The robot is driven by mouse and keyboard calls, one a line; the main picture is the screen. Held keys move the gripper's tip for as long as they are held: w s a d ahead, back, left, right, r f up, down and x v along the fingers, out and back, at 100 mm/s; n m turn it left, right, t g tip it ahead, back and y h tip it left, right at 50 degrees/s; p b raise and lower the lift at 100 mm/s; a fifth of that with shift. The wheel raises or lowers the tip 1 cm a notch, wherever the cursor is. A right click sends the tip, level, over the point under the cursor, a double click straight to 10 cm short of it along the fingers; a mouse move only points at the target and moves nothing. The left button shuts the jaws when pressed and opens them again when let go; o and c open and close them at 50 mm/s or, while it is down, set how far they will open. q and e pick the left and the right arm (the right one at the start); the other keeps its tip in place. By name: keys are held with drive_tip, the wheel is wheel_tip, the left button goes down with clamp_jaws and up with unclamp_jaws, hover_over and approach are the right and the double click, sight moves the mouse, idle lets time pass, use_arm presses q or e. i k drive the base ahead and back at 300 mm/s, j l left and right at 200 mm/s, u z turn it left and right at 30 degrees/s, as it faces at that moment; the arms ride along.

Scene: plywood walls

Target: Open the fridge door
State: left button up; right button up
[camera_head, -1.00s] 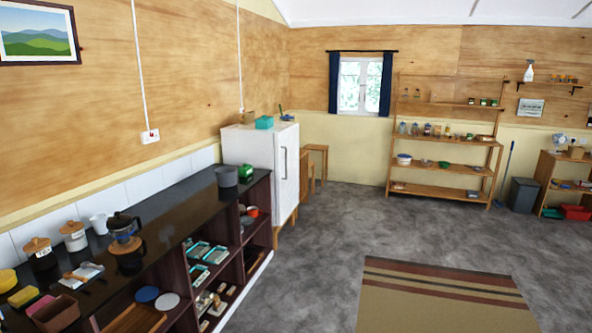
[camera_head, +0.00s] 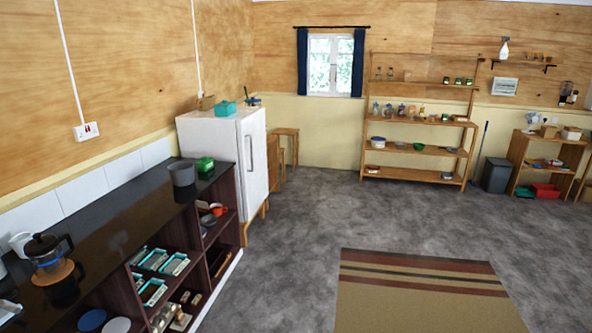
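The white fridge (camera_head: 224,165) stands against the left wall, beyond the end of the dark counter. Its door (camera_head: 253,162) faces right, towards the open floor, and looks shut. A long upright handle (camera_head: 251,154) shows on the door. The fridge stands on wooden legs. Neither of my grippers is in the picture.
The dark counter (camera_head: 106,223) with open shelves runs along the left wall up to the fridge. Grey floor (camera_head: 300,215) is clear to the right of the fridge. A striped rug (camera_head: 420,290) lies at front right.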

sight(254, 185)
drive_tip(key=i, duration=4.5)
